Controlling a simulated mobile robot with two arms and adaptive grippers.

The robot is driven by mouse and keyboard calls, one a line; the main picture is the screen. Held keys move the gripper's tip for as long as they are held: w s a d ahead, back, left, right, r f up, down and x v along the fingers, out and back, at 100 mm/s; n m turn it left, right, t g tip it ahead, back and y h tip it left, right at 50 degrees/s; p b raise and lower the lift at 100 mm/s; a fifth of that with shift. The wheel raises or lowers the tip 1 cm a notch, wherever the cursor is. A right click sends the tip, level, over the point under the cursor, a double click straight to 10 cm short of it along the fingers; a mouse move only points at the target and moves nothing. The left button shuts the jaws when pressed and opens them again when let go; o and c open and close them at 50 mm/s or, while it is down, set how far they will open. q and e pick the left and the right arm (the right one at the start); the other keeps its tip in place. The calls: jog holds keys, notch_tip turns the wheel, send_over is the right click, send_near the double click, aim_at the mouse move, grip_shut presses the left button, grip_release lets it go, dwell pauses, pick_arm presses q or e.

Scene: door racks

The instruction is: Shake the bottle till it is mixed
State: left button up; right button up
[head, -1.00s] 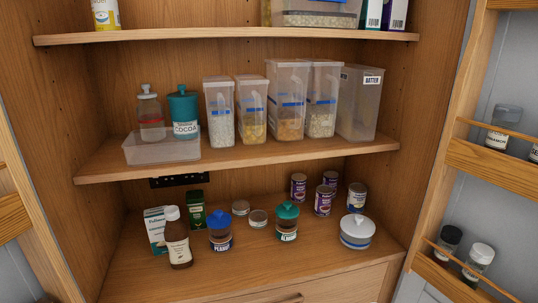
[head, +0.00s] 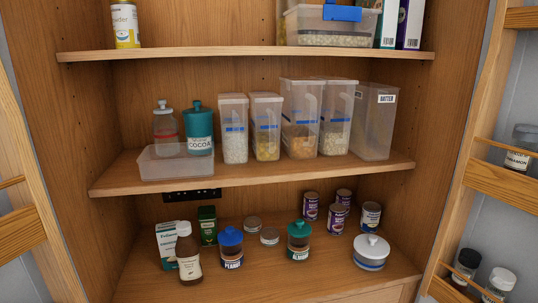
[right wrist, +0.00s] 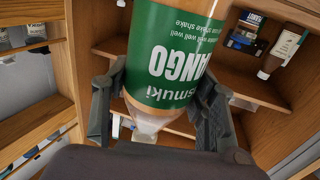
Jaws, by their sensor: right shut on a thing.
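A bottle (right wrist: 175,60) with a green label shows large in the right wrist view. The label reads "smuki" and "MANGO", with smaller words about shaking, all upside down in this picture. Orange-brown colour shows above the label, and a paler, narrower end (right wrist: 150,122) points to the bottom of the picture. My right gripper (right wrist: 158,95) is shut on the bottle, one dark finger on each side. The bottle's top end is cut off by the frame. Neither gripper nor this bottle shows in the head view.
A wooden cupboard stands ahead. Below stand a brown bottle (head: 188,255), jars, tins and a white lidded pot (head: 371,252). Open doors with racks (head: 500,182) flank it.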

jog(key=shift+r, duration=0.85)
dwell(0.6)
